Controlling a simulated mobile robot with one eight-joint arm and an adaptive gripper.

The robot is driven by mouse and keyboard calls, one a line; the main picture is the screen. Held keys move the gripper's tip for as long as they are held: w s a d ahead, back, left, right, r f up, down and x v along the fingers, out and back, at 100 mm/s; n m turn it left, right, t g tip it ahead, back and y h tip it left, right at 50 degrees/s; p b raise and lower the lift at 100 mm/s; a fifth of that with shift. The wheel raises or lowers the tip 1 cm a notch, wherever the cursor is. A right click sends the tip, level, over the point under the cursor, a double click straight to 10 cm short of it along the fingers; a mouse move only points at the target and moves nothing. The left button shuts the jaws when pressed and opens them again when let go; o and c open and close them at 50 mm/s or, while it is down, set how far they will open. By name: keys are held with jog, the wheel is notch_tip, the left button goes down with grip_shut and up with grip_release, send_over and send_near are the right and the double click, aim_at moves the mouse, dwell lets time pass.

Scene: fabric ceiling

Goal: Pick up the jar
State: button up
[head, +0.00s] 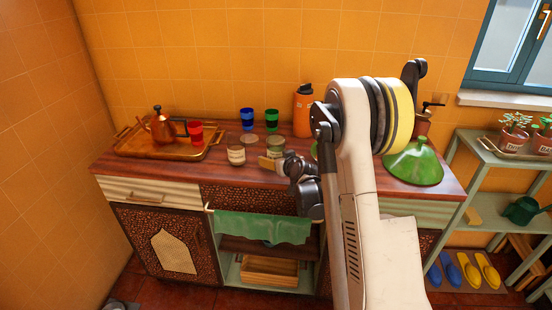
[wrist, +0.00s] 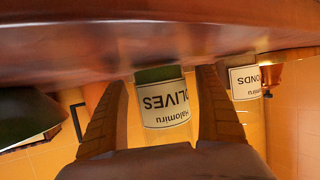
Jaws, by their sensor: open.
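Two labelled jars stand on the wooden counter. The olives jar (head: 276,145) has a green top part and a pale label; the wrist view, which is upside down, shows its label (wrist: 166,104). The other jar (head: 236,156) is to its left; in the wrist view its label (wrist: 245,82) ends in "ONDS". My gripper (head: 267,163) is open and low over the counter's front, just before the olives jar. In the wrist view the olives jar appears between the two spread fingers, with gaps on both sides. How far it sits between them I cannot tell.
A flat round item (head: 249,138) lies behind the jars, near blue (head: 247,119) and green (head: 271,120) cups. An orange bottle (head: 303,110) stands behind. A tray (head: 130,147) with a kettle and red cup is left; a green cone-shaped lid (head: 414,163) is right.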

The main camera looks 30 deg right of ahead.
aim_at(281, 147)
jog(key=shift+w, duration=0.2)
jog(key=c, duration=1.5)
jog(key=shift+r+p, duration=0.4)
jog(key=shift+r, duration=0.1)
jog(key=r+p, duration=0.1)
jog(key=r, duration=0.1)
jog(key=d+r+p, duration=0.1)
jog(key=r, duration=0.1)
jog(key=shift+s, duration=0.15)
jog(key=s+d+r+p, duration=0.3)
jog(key=d+r, duration=0.3)
jog(key=d, duration=0.4)
jog(key=shift+d+p, duration=0.2)
jog(key=shift+p, duration=0.25)
